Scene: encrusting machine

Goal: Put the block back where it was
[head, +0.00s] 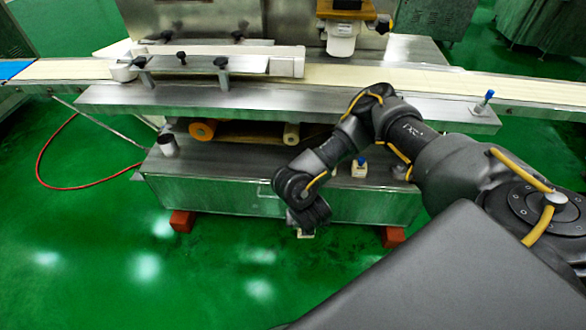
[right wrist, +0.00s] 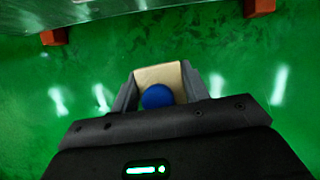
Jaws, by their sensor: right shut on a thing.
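The block (right wrist: 158,74) is pale cream with a round blue knob (right wrist: 157,96) and sits between the two fingers of my right gripper (right wrist: 160,92) in the right wrist view. The gripper is shut on it. In the head view my right gripper (head: 306,229) hangs in front of the machine's lower base, and only a small pale edge of the block (head: 306,234) shows below it. Green floor lies beneath the block in both views. My left gripper is not in view.
A similar pale block with a blue top (head: 360,168) stands on the steel base ledge (head: 230,172). A metal cup (head: 168,145) stands at the ledge's left end. The conveyor belt (head: 400,80) runs above. Red feet (head: 182,221) support the base.

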